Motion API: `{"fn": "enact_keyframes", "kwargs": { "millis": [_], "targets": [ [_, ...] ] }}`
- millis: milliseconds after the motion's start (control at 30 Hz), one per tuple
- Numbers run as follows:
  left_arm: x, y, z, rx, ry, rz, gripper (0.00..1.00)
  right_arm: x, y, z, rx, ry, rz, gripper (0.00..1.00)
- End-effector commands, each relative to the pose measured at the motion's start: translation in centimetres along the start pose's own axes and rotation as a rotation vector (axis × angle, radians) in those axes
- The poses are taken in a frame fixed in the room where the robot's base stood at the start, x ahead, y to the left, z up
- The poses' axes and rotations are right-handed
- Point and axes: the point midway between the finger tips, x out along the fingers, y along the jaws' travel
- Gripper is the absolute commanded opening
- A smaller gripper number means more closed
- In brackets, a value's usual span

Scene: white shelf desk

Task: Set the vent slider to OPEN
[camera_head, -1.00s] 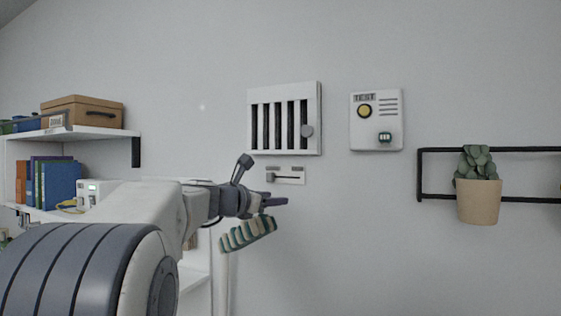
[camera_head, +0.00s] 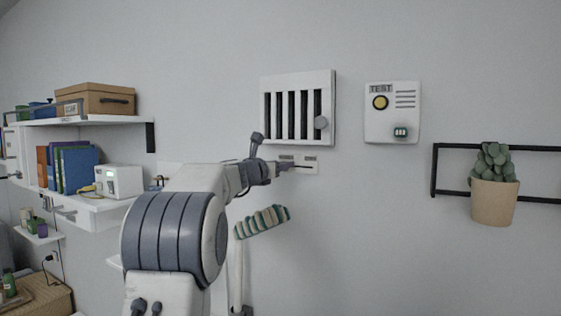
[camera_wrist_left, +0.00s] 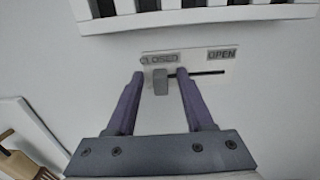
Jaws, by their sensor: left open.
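The vent slider is a small grey knob (camera_wrist_left: 160,82) on a white plate (camera_wrist_left: 217,72) in the left wrist view. The knob is at the left end of a dark slot, under the word CLOSED; the word OPEN is at the right end. My left gripper (camera_wrist_left: 161,75) is open, with one finger on each side of the knob. I see a gap at each side; I cannot tell how deep the fingers reach. In the head view the plate (camera_head: 309,167) is under the white vent (camera_head: 330,108), and my left gripper (camera_head: 285,166) covers its left part. My right gripper is not in view.
A white box marked TEST (camera_head: 405,115) is on the wall right of the vent. A black wall rack (camera_head: 434,170) with a potted plant (camera_head: 493,200) is farther right. White shelves (camera_head: 90,120) with boxes and books are at the left. The wall below the plate is mostly bare.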

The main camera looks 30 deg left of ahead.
Motion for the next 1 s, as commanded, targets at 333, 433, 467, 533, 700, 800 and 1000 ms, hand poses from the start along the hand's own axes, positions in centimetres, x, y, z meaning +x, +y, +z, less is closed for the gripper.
{"fn": "enact_keyframes", "kwargs": {
  "millis": [333, 433, 467, 533, 700, 800, 1000],
  "targets": [
    [0.13, -0.01, -0.08, 0.000, 0.001, 0.000, 0.22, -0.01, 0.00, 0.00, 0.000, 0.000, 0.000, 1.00],
    [0.12, 0.00, -0.08, 0.000, 0.001, 0.000, 0.00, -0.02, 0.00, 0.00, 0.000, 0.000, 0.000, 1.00],
    [0.11, 0.00, -0.07, 0.000, 0.001, 0.000, 0.00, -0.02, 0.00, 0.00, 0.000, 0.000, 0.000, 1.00],
    [0.11, 0.00, -0.07, 0.000, 0.001, 0.000, 0.00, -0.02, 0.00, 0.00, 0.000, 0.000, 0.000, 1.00],
    [0.10, 0.01, -0.07, 0.000, 0.001, 0.000, 0.00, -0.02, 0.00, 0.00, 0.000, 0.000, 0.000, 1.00],
    [0.09, 0.01, -0.06, 0.000, 0.001, 0.000, 0.00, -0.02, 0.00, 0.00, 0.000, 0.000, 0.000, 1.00],
    [0.09, 0.02, -0.06, 0.000, 0.001, 0.000, 0.00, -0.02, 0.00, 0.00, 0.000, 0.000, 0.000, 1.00]
  ]
}}
